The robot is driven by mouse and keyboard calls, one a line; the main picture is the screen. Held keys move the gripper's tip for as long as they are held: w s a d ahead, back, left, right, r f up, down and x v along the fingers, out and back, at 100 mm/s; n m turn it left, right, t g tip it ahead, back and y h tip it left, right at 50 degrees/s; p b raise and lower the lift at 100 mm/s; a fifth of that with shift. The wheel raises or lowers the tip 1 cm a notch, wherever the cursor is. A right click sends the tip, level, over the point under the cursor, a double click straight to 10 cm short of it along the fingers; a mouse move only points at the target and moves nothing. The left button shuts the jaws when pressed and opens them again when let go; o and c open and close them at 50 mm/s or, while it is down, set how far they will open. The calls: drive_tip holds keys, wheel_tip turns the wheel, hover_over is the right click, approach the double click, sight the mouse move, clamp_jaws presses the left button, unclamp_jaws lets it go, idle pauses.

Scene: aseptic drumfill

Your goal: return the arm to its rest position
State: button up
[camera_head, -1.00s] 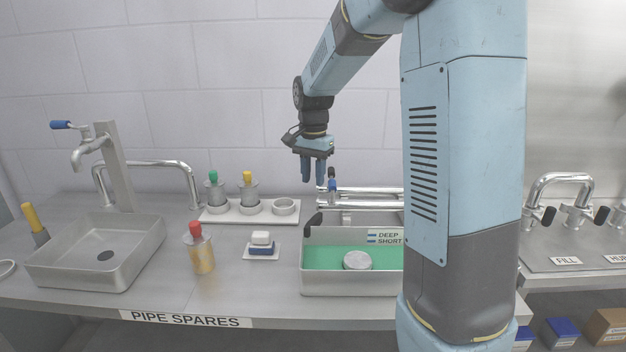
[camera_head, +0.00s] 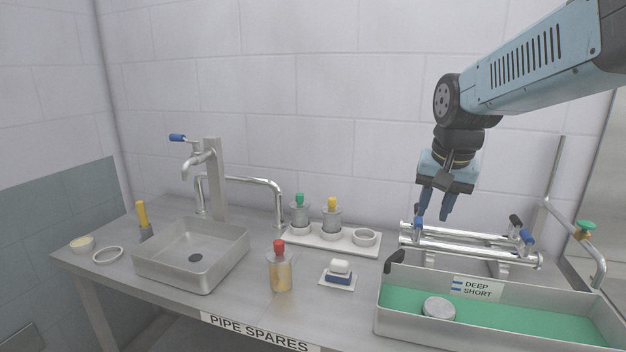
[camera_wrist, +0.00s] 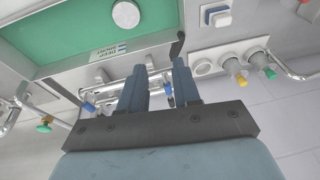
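My gripper (camera_head: 435,205) hangs from my blue arm at the upper right of the head view, fingers pointing down. It is above the chrome pipes (camera_head: 470,245) behind the green-floored tray, apart from them as far as I can tell. Its two blue fingers are spread with a gap between them, and nothing shows between them. In the wrist view the gripper (camera_wrist: 158,75) also shows its fingers apart, with the pipes seen beyond them.
The tray (camera_head: 400,333) labelled DEEP SHORT holds a grey disc (camera_head: 438,308). Left of it are a sponge block (camera_head: 338,272), a red-capped bottle (camera_head: 280,268), a white rack (camera_head: 310,240) with capped bottles, and a sink basin (camera_head: 172,276) with a tap. Bare bench shows between them.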

drive_tip(key=s+n+t, duration=0.2)
drive_tip(key=s+n, duration=0.2)
drive_tip(key=s, duration=0.8)
drive_tip(key=shift+s+d, duration=0.15)
drive_tip(key=shift+d, duration=0.05)
